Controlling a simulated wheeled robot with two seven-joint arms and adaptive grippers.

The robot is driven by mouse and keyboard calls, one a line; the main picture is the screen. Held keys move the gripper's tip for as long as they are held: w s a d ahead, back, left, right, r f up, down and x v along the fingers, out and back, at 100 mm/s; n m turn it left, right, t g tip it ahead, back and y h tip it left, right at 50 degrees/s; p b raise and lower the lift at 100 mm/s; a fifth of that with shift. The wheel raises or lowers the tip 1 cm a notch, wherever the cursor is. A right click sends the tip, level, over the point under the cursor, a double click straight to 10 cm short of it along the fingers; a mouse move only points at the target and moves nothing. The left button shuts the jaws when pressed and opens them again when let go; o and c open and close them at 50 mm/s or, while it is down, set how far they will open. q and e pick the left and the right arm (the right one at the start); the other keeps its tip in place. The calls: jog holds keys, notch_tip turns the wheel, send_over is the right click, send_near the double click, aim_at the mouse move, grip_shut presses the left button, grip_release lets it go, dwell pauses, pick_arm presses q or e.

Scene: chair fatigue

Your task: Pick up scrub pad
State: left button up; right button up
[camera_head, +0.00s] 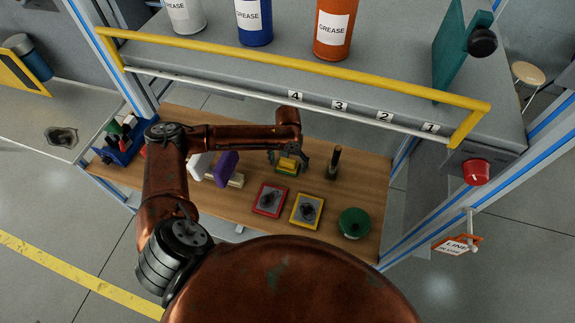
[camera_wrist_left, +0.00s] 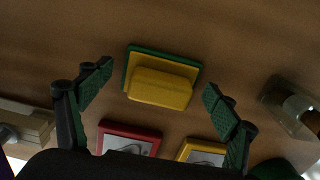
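The scrub pad (camera_head: 287,168), a yellow block on a green base, lies on the wooden lower shelf (camera_head: 335,221). In the left wrist view the scrub pad (camera_wrist_left: 160,82) sits between and ahead of the fingers. My left gripper (camera_head: 289,158) is above the pad, and its arm comes in from the left. In the left wrist view my left gripper (camera_wrist_left: 150,90) is open, one green-padded finger on each side, with space between the fingers and the pad. My right gripper is in neither view.
A red-framed tray (camera_head: 257,204), a yellow-framed tray (camera_head: 296,217) and a green round item (camera_head: 354,223) lie nearer me. A purple-and-white object (camera_head: 225,168) is to the left. A yellow rail (camera_head: 290,66) crosses above.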

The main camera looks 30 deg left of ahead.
aim_at(288, 161)
pick_arm(q)
jog(key=c, duration=1.1)
notch_tip(288, 161, up, 10)
jog(key=shift+r, duration=0.1)
jog(key=o, duration=0.6)
jog(key=c, duration=0.4)
